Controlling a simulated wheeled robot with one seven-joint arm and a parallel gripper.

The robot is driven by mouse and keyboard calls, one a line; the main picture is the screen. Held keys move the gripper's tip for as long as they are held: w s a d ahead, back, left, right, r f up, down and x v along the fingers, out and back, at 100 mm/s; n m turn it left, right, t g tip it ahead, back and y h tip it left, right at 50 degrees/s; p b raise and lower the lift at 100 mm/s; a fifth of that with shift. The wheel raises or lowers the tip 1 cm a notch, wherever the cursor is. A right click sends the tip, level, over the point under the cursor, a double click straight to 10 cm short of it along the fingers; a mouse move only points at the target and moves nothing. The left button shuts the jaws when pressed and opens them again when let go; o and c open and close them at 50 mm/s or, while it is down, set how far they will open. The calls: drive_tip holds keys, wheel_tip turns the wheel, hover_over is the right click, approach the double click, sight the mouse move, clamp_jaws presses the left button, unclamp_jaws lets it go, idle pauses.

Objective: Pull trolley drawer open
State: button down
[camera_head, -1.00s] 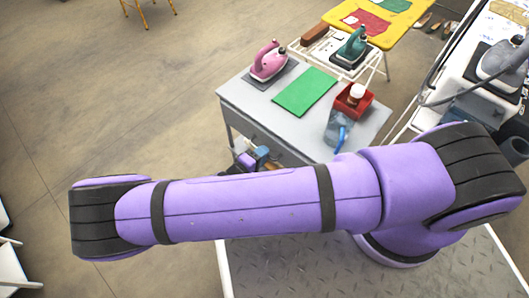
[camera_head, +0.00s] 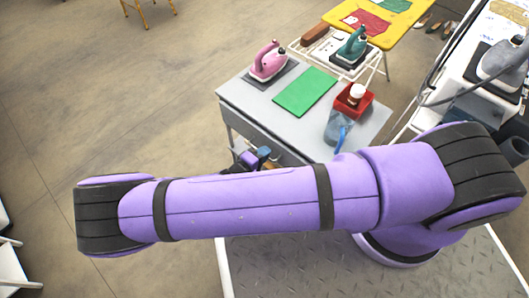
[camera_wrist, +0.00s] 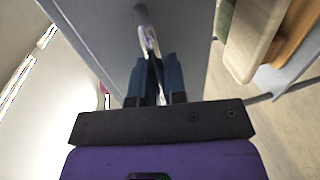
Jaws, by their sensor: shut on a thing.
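The grey trolley (camera_head: 240,93) stands beyond my arm in the head view, and my arm hides part of its near side. In the wrist view a grey drawer front (camera_wrist: 95,45) fills the upper middle, with a shiny metal handle (camera_wrist: 148,38) on it. My gripper (camera_wrist: 154,75) is shut on this handle, its dark blue fingers either side of it. How far the drawer stands out is not clear.
On the trolley are a pink iron (camera_head: 268,62), a green mat (camera_head: 304,92), a red box (camera_head: 354,100) and a blue spray bottle (camera_head: 338,127). A yellow ironing board (camera_head: 345,18) stands behind. Open floor lies to the left.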

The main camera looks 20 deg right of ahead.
drive_tip(key=f+v, duration=0.2)
drive_tip(key=v, duration=0.8)
drive_tip(key=f+v, duration=0.2)
drive_tip(key=v, duration=0.8)
drive_tip(key=shift+s+a, duration=0.4)
drive_tip(key=shift+a, duration=0.2)
drive_tip(key=c, duration=1.2)
unclamp_jaws()
drive_tip(key=v, duration=1)
drive_tip(key=shift+s+a, duration=0.2)
drive_tip(key=shift+a, duration=0.15)
drive_tip(key=shift+r, duration=0.1)
